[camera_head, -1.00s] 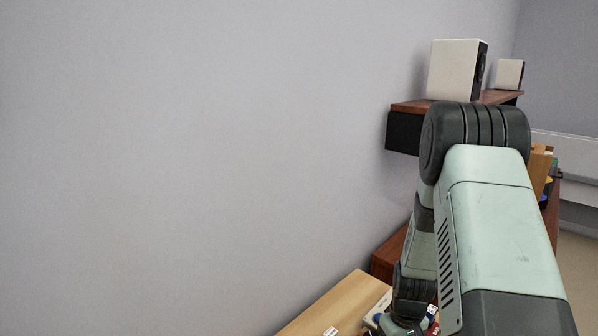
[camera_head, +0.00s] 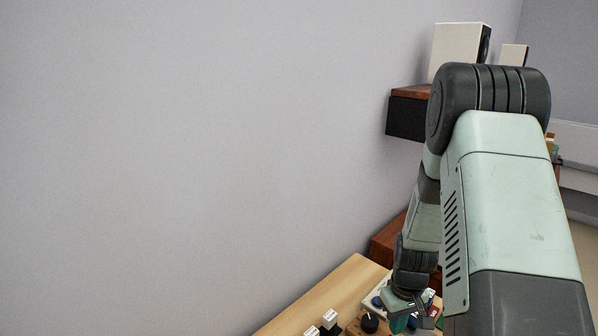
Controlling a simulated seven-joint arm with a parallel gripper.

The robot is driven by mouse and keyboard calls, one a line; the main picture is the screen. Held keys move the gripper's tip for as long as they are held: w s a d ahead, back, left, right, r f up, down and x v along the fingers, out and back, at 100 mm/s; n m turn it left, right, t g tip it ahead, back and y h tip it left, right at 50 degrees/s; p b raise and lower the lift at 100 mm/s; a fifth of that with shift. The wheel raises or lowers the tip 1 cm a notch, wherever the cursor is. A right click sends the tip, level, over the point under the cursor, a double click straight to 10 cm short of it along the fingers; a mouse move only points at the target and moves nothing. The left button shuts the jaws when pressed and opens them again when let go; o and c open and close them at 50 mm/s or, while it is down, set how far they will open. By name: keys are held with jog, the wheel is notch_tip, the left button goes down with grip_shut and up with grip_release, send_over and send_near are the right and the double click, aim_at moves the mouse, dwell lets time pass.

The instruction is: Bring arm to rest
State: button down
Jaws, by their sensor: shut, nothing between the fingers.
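My arm fills the right side of the view, bent at a dark elbow, with its forearm hanging down over a light wooden table (camera_head: 345,280). My gripper (camera_head: 408,314) is at the low end of the arm, small and partly lost among the items on the table. It is shut, with nothing held that I can see. Whether it touches anything below it I cannot tell.
A white speaker (camera_head: 458,52) stands on a dark-edged wooden shelf (camera_head: 405,118) behind my elbow, with a second speaker (camera_head: 513,54) farther back. White-topped items (camera_head: 330,316) and a dark knob (camera_head: 370,322) are on the table. The wall (camera_head: 200,150) at left is bare.

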jog(key=shift+r, duration=1.7)
jog(key=s+a+r+t, duration=0.1)
jog(key=s+a+r, duration=0.15)
jog(key=r, duration=0.85)
jog(key=s+a+r+t, duration=0.2)
jog(key=a+r, duration=0.2)
jog(key=r, duration=0.7)
jog(key=s+a+r+m+t, duration=0.1)
jog(key=s+a+r, duration=0.1)
jog(key=s+r, duration=0.3)
jog(key=s+a+r+m+t, duration=0.1)
jog(key=s+a+r, duration=0.1)
jog(key=s+r, duration=0.4)
jog(key=s, duration=0.5)
jog(key=shift+s+a+r+m+t, duration=0.25)
jog(key=shift+s+a+m+t, duration=0.05)
jog(key=shift+s+a, duration=0.1)
jog(key=shift+w, duration=0.1)
